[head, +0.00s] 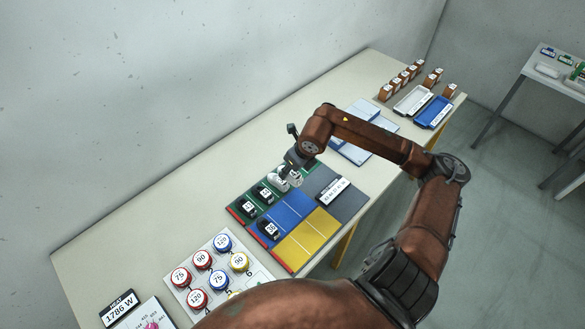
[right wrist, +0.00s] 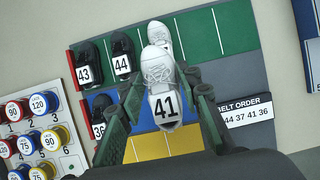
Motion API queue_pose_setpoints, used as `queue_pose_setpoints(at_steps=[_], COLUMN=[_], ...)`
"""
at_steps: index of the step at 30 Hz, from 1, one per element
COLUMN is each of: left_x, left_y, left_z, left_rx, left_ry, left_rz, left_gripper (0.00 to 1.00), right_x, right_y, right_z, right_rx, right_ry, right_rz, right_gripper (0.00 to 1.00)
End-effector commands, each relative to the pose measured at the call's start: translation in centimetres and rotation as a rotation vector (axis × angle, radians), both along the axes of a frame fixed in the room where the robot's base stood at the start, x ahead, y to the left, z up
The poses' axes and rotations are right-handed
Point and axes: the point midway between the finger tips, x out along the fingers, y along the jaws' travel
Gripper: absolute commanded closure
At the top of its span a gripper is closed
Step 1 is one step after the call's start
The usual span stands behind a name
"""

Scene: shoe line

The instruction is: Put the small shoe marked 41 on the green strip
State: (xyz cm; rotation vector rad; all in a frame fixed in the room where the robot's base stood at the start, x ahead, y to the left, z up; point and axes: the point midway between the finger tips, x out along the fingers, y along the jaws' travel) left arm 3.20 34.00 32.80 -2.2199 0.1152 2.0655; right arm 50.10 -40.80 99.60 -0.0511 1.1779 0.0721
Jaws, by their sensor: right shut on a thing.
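The white shoe marked 41 (right wrist: 161,100) is held between the fingers of my right gripper (right wrist: 162,77), its label facing the wrist camera. In the head view my right gripper (head: 294,169) is over the back part of the mat, with the held shoe (head: 296,179) below it. The green strip (right wrist: 231,28) runs along the mat's far side; it also shows in the head view (head: 308,167). On it stand black shoes 43 (right wrist: 86,66) and 44 (right wrist: 122,55) and another white shoe (right wrist: 159,34), its number hidden. My left gripper is out of view.
A black shoe marked 36 (head: 268,229) is on the blue strip (head: 289,210). The yellow strip (head: 310,238) is bare. A belt order sign (head: 332,191) lies on the grey part. A board of numbered round pieces (head: 257,272) is nearby. Trays (head: 433,112) and brown items stand at the far end.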

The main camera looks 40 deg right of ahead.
Motion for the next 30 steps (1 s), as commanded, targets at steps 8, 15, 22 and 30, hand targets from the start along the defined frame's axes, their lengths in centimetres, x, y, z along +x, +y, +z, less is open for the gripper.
queue_pose_setpoints(at_steps=[8,15,22,30], left_x=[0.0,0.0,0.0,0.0], left_y=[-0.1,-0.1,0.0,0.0], left_z=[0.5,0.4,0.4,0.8], left_rx=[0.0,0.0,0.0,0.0], left_ry=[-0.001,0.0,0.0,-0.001], left_rz=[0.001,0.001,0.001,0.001], left_gripper=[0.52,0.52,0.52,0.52], right_x=[4.7,7.0,7.7,8.0], right_y=[-4.7,-6.9,-7.7,-8.0], right_z=[-2.9,-7.1,-8.4,-11.5], right_rx=[0.006,0.005,0.003,0.005], right_ry=[-0.001,0.0,-0.001,0.0], right_rz=[-0.004,0.001,0.002,0.002], right_gripper=[0.93,0.93,0.93,0.93])
